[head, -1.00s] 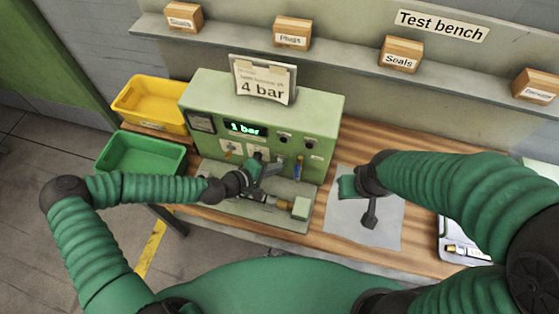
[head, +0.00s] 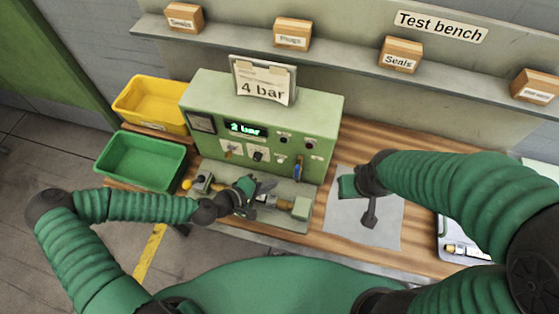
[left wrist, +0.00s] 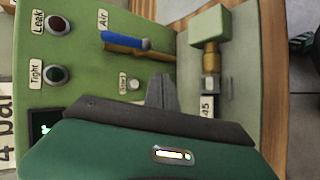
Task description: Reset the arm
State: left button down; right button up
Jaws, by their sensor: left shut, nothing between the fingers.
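My left gripper (head: 264,188) is shut and empty. It is over the fixture tray in front of the green test box (head: 310,105), apart from the panel. In the left wrist view its fingers (left wrist: 162,92) show closed beside the small start knob (left wrist: 133,82). The display (head: 245,129) reads 2 bar. A blue air lever (head: 298,168) is on the panel; it also shows in the left wrist view (left wrist: 125,41). A brass fitting and a green block (head: 301,208) sit on the tray, partly hidden by my gripper. My right gripper (head: 365,205) is over the grey mat; its jaw state is unclear.
A yellow bin (head: 118,103) and a green bin (head: 105,160) stand at left. A card reading 4 bar (head: 263,85) stands on the box. The grey mat (head: 385,235) is on the wooden bench at right. A shelf (head: 345,60) with labelled boxes runs behind.

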pick_arm(q)
jog(key=shift+s, duration=0.25)
jog(key=s+a+f+m+g, duration=0.1)
jog(key=s+f, duration=0.1)
jog(key=s+a+f+m+g+y+b, duration=0.1)
jog(key=s, duration=0.1)
jog(key=s+a+f+m+g+b, duration=0.1)
jog(key=f+m, duration=0.1)
jog(key=shift+s+f, duration=0.35)
jog(key=shift+s, duration=0.05)
jog(key=s+a+f+m+g+y+b, duration=0.2)
jog(key=s+a+m+g+y+b, duration=0.15)
jog(key=a, duration=0.35)
jog(key=a+r+m+t+y+b, duration=0.1)
jog(key=a+r+t+y+b, duration=0.1)
jog(key=a+r, duration=0.6)
notch_tip(320, 180, up, 5)
jog(key=shift+a+f+y+b, duration=0.1)
jog(key=shift+a+y+b, duration=0.4)
jog(key=shift+y, duration=0.75)
jog(key=shift+d+m, duration=0.25)
jog(key=shift+d, duration=0.15)
